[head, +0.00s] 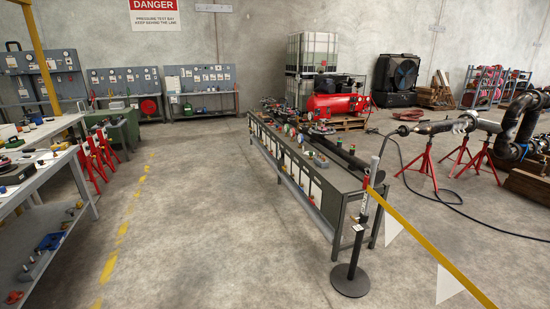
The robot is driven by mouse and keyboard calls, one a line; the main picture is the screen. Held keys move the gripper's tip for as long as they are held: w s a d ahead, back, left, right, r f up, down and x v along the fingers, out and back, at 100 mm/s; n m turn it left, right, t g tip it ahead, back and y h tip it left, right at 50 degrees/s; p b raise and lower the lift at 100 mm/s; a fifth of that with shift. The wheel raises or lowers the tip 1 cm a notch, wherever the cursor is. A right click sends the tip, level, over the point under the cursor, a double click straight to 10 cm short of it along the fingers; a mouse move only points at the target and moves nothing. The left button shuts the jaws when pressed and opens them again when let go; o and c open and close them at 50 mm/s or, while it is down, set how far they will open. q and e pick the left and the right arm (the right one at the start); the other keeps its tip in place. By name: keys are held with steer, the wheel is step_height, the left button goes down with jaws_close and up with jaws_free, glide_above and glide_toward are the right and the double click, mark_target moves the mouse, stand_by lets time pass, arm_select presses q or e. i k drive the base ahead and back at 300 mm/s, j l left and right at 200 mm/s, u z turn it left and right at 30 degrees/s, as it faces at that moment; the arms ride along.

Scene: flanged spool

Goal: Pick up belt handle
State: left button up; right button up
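A belt post stands on a round black base (350,281) at the front right of the long bench. Its upper part (363,200) has a red and pale section near the top. A yellow belt (430,246) runs from the top of this post down to the lower right edge of the picture. The belt's end at the post is small, and I cannot make out a separate handle there. Neither of my grippers is in view.
A long grey bench frame (300,165) with gauges and fittings stands just behind the post. A workbench (45,160) with tools is at the left. Red stands (423,165) hold piping at the right. Bare concrete floor (200,220) is free between the benches.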

mark_target(366, 180)
steer(key=i+j, duration=0.1)
steer(key=i, duration=0.45)
steer(key=i+j+z, duration=0.1)
steer(key=i, duration=0.5)
steer(key=i+j, duration=0.1)
steer(key=i, duration=0.45)
steer(key=i+j+z, duration=0.15)
steer(key=i, duration=0.45)
steer(key=i+j+z, duration=0.15)
steer(key=i+z, duration=0.25)
steer(key=i+j+z, duration=0.25)
steer(key=z, duration=0.15)
steer(key=i+j+z, duration=0.25)
steer(key=z, duration=0.2)
steer(key=i+j+z, duration=0.2)
steer(key=j+z, duration=0.2)
steer(key=j, duration=0.15)
steer(key=i+j+z, duration=0.15)
steer(key=j+z, duration=0.25)
